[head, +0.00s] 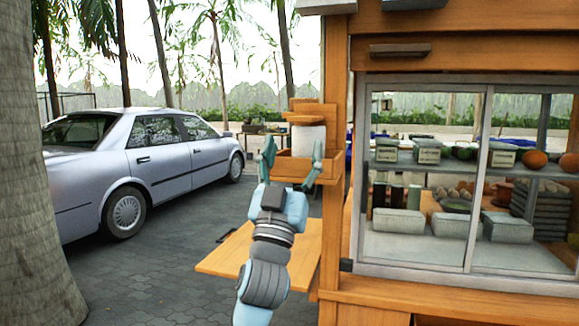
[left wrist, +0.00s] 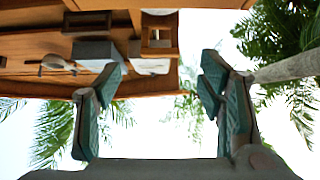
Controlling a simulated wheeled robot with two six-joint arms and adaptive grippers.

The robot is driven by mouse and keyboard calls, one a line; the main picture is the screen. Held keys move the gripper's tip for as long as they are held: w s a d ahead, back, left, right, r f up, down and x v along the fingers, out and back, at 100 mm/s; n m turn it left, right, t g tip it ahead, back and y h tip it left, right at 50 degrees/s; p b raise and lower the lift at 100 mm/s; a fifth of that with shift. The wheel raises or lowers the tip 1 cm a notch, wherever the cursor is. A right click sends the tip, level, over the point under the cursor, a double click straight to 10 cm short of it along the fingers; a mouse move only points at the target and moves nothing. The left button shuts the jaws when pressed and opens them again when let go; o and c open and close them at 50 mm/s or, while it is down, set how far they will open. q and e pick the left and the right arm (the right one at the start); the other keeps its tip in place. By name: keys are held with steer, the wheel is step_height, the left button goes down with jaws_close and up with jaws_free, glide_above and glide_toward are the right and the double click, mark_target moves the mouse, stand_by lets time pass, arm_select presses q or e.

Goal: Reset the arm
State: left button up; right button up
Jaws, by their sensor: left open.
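My left gripper (head: 291,155) is raised at the left side of a wooden stall, its two teal fingers spread wide apart. Nothing sits between the fingers. They appear in front of a small wooden wall holder (head: 292,167) with a white item (head: 308,139) in it; I cannot tell how far away it is. In the left wrist view the open left gripper (left wrist: 162,75) shows two separated fingers against pale sky, with stall woodwork above. No mortar can be made out. My right gripper is not in either view.
A wooden side board (head: 240,257) juts out below my left arm. The stall's glass case (head: 415,245) with goods inside stands at right. A silver car (head: 155,160) is parked at left, behind a thick trunk (head: 35,200). Paving (head: 140,275) between is clear.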

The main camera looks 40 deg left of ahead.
arm_select(q)
steer(key=v, duration=0.4)
steer(key=shift+s+f, duration=0.2)
